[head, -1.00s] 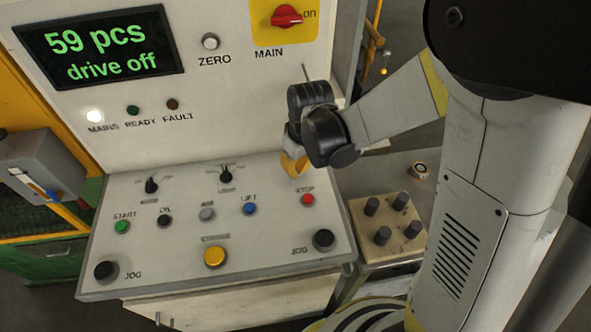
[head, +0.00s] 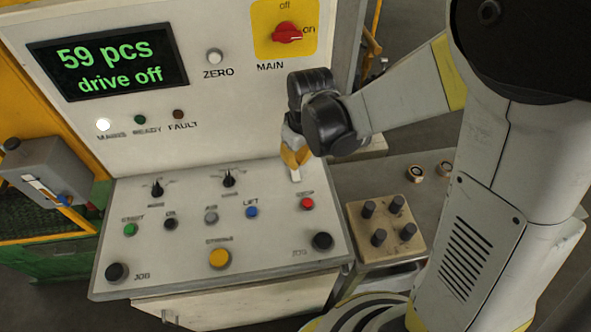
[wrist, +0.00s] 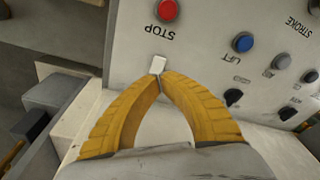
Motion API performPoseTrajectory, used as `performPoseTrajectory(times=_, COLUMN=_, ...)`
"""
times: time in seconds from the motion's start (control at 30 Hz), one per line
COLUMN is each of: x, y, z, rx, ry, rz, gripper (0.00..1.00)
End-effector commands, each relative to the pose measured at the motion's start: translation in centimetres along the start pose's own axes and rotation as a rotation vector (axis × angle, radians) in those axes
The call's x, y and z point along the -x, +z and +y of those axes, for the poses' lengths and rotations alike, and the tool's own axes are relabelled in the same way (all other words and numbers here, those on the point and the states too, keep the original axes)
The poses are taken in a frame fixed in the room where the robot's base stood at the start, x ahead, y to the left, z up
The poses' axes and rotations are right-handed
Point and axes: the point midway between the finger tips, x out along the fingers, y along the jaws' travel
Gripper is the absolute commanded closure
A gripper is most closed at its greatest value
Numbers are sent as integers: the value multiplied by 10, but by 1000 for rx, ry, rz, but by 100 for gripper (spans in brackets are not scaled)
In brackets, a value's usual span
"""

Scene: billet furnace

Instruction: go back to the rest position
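My gripper (head: 295,176) hangs over the back right of the sloped control desk (head: 150,203), just beyond the red STOP button (head: 307,203). In the wrist view its two yellow fingers (wrist: 159,70) meet at the tips, with a small white tip showing and nothing held between them. The STOP button (wrist: 167,10) shows past the fingertips, apart from them. My arm reaches in from the right of the head view, bent at the elbow.
The upright panel behind carries a display (head: 108,62) reading "59 pcs, drive off" and a red main switch (head: 287,33) set to on. A tan block with dark pegs (head: 379,237) and two small rings (head: 416,171) lie on the side table at right.

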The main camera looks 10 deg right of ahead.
Motion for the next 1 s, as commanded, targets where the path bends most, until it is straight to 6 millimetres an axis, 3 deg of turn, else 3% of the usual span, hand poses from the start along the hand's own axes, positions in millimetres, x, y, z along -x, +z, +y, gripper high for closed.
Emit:
performPoseTrajectory(times=0.1, x=10, y=-1, z=0, rx=0, ry=0, rz=0, gripper=100)
performPoseTrajectory(times=0.73, x=14, y=1, z=2, rx=-12, ry=5, rz=10, gripper=100)
performPoseTrajectory(times=1.0, x=55, y=32, z=14, rx=-140, ry=63, rz=119, gripper=100)
